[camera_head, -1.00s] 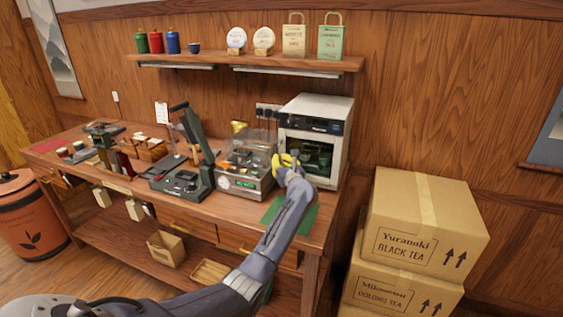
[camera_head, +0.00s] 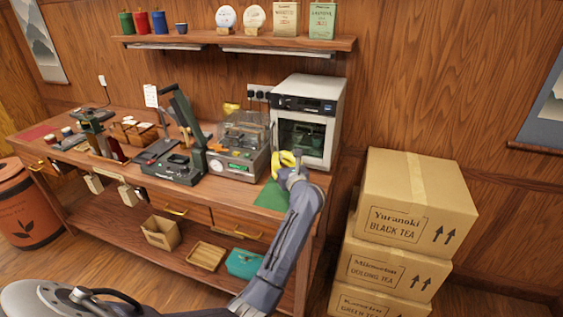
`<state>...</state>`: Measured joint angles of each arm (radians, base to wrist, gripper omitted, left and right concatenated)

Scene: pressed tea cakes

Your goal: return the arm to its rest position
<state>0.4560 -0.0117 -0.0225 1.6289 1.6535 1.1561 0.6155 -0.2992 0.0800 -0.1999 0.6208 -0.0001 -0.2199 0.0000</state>
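My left arm (camera_head: 288,232) reaches up from the bottom of the head view. Its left gripper (camera_head: 285,160), with yellow fingers, is just in front of the lower left of the white oven-like cabinet (camera_head: 336,100), near the green mat (camera_head: 270,197) at the bench's front edge. The fingers are small and partly hidden by the wrist, so I cannot tell whether they are open or shut, or whether they hold anything. My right gripper is not in view.
The wooden bench (camera_head: 105,220) carries a lever press (camera_head: 180,165) and a machine with a clear cover (camera_head: 240,150) left of the gripper. Stacked tea cartons (camera_head: 415,195) stand to the right. A shelf (camera_head: 230,41) runs above.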

